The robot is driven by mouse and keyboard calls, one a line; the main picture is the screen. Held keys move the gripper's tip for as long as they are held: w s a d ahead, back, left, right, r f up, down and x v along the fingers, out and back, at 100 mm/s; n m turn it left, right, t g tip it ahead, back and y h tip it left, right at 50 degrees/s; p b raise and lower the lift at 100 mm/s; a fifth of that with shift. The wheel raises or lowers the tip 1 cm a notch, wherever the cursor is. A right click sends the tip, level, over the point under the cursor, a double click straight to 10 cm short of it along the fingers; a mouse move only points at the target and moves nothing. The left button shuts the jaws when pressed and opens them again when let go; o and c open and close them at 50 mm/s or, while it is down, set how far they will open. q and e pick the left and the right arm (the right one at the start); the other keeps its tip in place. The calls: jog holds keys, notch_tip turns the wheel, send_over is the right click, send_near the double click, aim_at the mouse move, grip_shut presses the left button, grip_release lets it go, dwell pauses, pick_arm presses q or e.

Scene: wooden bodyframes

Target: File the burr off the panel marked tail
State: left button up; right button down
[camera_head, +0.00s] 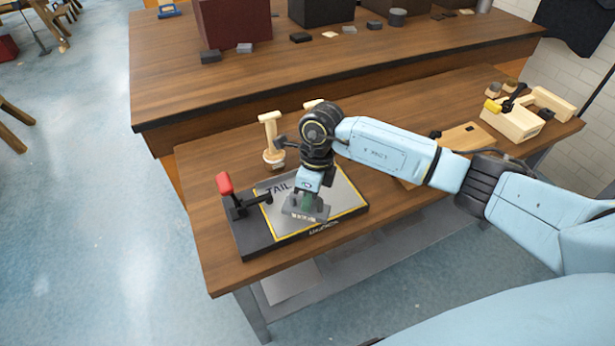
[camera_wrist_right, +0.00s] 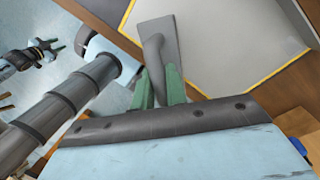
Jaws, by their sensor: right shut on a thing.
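The panel marked TAIL (camera_head: 346,195) is a grey sheet with a yellow border, lying flat on a dark base (camera_head: 262,245) on the front bench. A clamp with a red handle (camera_head: 224,184) stands at its left edge. My right gripper (camera_head: 307,199) is over the panel, shut on a grey file (camera_head: 303,212). In the right wrist view, its green fingers (camera_wrist_right: 160,88) grip the curved handle of the file (camera_wrist_right: 156,42), and the flat plate is over the panel (camera_wrist_right: 230,35). I cannot tell whether the plate touches the panel. No burr can be made out. My left gripper is not in the head view.
A wooden post-like piece (camera_head: 271,140) stands behind the panel. A wooden board (camera_head: 465,138) and a wooden box with tools (camera_head: 512,122) lie to the right on the bench (camera_head: 225,272). A second bench (camera_head: 165,75) behind holds dark boxes. The front-left bench corner is clear.

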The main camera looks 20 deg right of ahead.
jog(key=shift+r+p, duration=1.45)
jog(key=shift+r, duration=0.95)
jog(key=shift+w+r, duration=0.1)
